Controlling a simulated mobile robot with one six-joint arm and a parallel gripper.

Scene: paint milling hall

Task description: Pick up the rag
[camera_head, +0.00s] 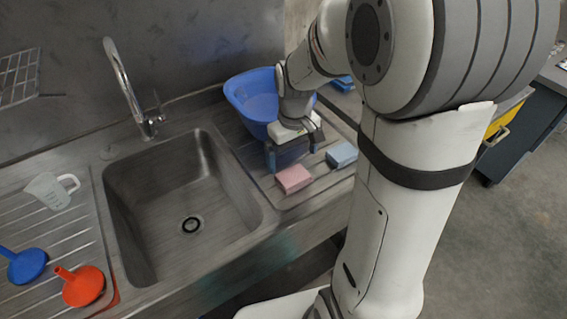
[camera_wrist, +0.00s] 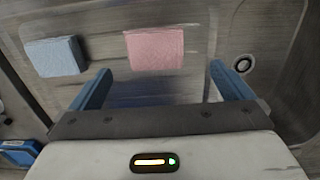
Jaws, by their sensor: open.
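A flat, dull blue patch that looks like the rag (camera_wrist: 160,90) lies on the drainboard between and below my fingers in the wrist view. Its lower part is hidden by my gripper body. In the head view the rag (camera_head: 291,156) shows as a small blue area between the fingers. My gripper (camera_head: 294,158) is open above the right drainboard, its blue fingers on either side of the rag. It also shows in the wrist view (camera_wrist: 162,78). I cannot tell whether the fingertips touch the board.
A pink block (camera_head: 294,179) and a light blue block (camera_head: 341,155) lie close in front of my gripper. A blue basin (camera_head: 249,98) stands right behind it. The sink (camera_head: 165,200) is left. A jug (camera_head: 50,190) and blue (camera_head: 27,266) and red (camera_head: 83,287) funnels are further left.

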